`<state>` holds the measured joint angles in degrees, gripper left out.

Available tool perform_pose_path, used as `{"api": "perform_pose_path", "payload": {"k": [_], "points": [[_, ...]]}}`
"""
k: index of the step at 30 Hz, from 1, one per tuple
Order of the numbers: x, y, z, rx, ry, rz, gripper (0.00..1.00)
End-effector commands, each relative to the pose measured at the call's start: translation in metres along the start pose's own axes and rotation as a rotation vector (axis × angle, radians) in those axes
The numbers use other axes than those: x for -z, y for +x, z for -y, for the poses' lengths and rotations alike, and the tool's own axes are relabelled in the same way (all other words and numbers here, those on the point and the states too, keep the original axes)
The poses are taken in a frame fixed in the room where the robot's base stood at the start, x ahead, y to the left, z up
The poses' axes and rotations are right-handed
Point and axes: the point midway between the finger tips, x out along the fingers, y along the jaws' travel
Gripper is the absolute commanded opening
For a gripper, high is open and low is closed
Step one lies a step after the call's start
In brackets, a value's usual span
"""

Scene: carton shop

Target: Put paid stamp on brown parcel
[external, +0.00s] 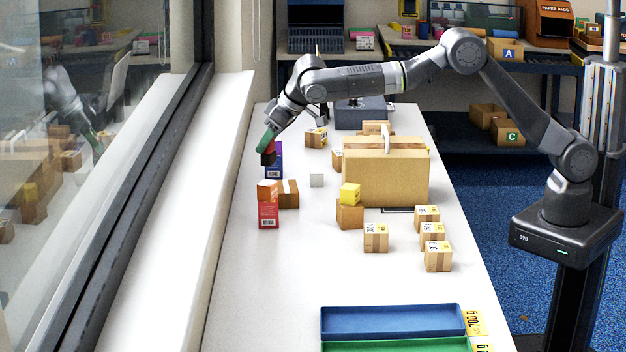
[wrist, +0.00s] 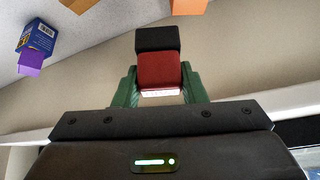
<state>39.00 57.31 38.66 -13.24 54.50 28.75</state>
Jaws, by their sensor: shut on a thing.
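My gripper (external: 268,148), with green fingers, is shut on a red and black stamp (external: 268,158) near the window side of the white table. In the wrist view the stamp (wrist: 158,68) sits between the green fingertips, its black end pointing away and a pale pinkish face at the near end. Any word on it cannot be read. A large brown parcel (external: 385,182) stands mid-table, to the right of and apart from my gripper. A pale upright piece (external: 386,136) shows at its top.
An orange box (external: 268,188) tops a red box (external: 268,214); a brown box (external: 289,194) is beside them. A white cube (external: 317,181) stands alone. A yellow cube (external: 350,193) tops a carton (external: 350,216). Several small cartons and a blue tray (external: 392,322) are nearer. The front-left tabletop is clear.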

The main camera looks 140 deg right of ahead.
Motion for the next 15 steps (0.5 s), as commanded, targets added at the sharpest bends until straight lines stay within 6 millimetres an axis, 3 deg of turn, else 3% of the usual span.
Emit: {"api": "perform_pose_path", "payload": {"k": [1,6,11,15], "points": [[0.000,-0.001,-0.025,-0.015,0.015,-0.002,0.11],[-0.002,-0.007,-0.079,-0.047,0.044,-0.001,0.11],[-0.006,-0.006,-0.100,-0.061,0.054,0.001,0.11],[-0.019,0.013,-0.104,-0.063,0.054,0.003,0.11]]}}
